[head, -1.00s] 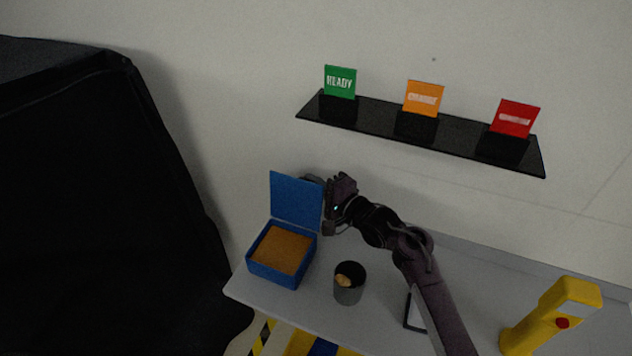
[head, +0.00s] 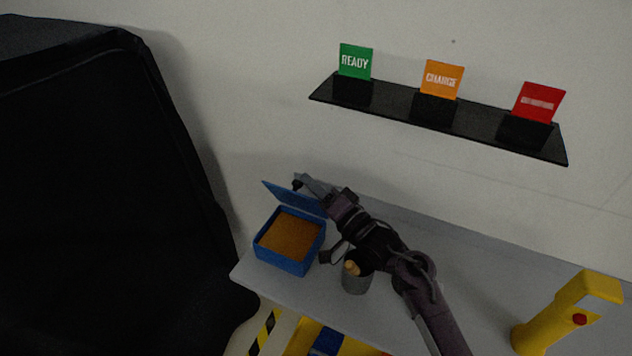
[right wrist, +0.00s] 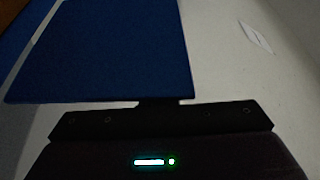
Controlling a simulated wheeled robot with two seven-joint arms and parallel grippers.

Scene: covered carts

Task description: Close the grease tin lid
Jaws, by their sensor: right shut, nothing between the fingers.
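The grease tin is a blue square box (head: 281,262) with brown grease (head: 291,236) inside, near the left end of the grey bench. Its blue lid (head: 291,197) stands partly open, leaning over the back of the tin. My right gripper (head: 299,182) is shut and empty, at the back upper edge of the lid. In the right wrist view the lid (right wrist: 110,50) fills the upper left, close in front of the gripper; whether they touch is hard to tell. My left gripper is not in view.
A dark cup (head: 355,282) with something tan in it stands right of the tin, under my right arm. A yellow device with a red button (head: 570,312) stands far right. A black shelf (head: 440,115) with three coloured signs is on the wall above. A black covered shape (head: 100,200) fills the left.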

